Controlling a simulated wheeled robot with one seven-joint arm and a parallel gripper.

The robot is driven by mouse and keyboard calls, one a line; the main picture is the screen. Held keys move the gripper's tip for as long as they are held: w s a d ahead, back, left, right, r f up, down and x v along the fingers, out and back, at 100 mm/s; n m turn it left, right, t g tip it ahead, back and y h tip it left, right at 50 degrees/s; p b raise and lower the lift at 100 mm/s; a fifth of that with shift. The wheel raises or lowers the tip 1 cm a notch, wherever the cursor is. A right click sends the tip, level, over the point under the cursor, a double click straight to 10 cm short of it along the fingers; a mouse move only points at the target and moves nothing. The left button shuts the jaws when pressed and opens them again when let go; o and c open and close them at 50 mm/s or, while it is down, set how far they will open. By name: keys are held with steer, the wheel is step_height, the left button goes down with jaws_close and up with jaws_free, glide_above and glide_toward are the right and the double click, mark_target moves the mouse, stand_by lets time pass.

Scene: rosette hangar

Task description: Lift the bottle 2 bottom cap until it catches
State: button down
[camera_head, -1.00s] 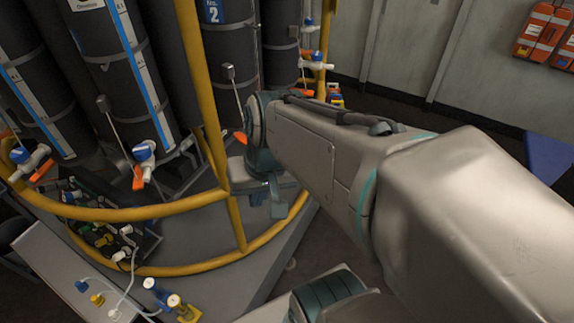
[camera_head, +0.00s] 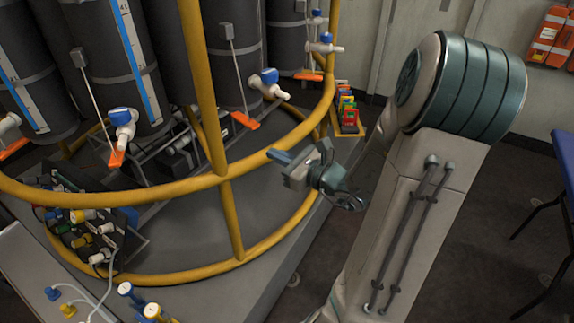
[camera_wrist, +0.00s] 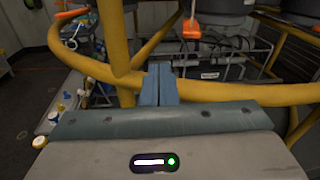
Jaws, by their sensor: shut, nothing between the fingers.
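Bottle 2 (camera_head: 232,65) is a dark grey upright cylinder inside the yellow frame in the head view; its number is out of frame now. A white spigot with a blue knob (camera_head: 268,82) sticks out near its foot. An orange piece (camera_head: 245,120), seemingly part of its bottom cap, hangs at the end of a thin rod. An orange piece, probably the same one, shows in the wrist view (camera_wrist: 192,28). My gripper (camera_head: 280,156) is shut and empty, outside the frame, below and right of that piece. Its fingertips (camera_wrist: 160,75) overlap the yellow ring in the wrist view.
A yellow ring (camera_head: 150,193) and post (camera_head: 199,90) stand between my gripper and the bottles. Other bottles with spigots stand on both sides. Small coloured boxes (camera_head: 347,112) sit at the frame's right. A blue table (camera_head: 566,150) is at the far right.

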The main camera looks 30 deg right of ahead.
mark_target(255, 129)
steer(key=shift+w+a+f+m+t+h+b, duration=0.1)
steer(key=shift+w+f+m+t+h+b, duration=0.4)
steer(key=shift+w, duration=1.45)
steer(key=shift+w+r+m+g+h+b, duration=0.1)
steer(key=shift+w+m+b, duration=0.45)
steer(key=shift+w, duration=1.45)
steer(key=shift+w+a+f+m+t+h+b, duration=0.1)
steer(key=shift+w+f+m+t+h+b, duration=0.15)
steer(key=shift+w+b, duration=1.15)
steer(key=shift+w+r+p, duration=0.25)
steer(key=shift+w+p, duration=0.3)
steer(key=shift+p, duration=0.2)
steer(key=shift+w+a+r+p, duration=0.15)
steer(key=shift+r+p, duration=0.4)
steer(key=shift+r, duration=0.3)
steer(key=shift+w+d+r+p, duration=0.1)
steer(key=shift+w+r+p, duration=0.05)
steer(key=shift+r+p, duration=0.55)
steer(key=shift+a+f+b, duration=0.25)
steer(key=shift+f+b, duration=0.6)
steer(key=shift+s+d+f+b, duration=0.1)
steer(key=shift+d+f+b, duration=0.05)
steer(key=shift+f+b, duration=0.25)
steer(key=shift+s+d+f+b, duration=0.1)
steer(key=shift+f+b, duration=0.15)
steer(key=shift+f, duration=0.25)
steer(key=p+v, duration=0.2)
steer(key=v, duration=0.8)
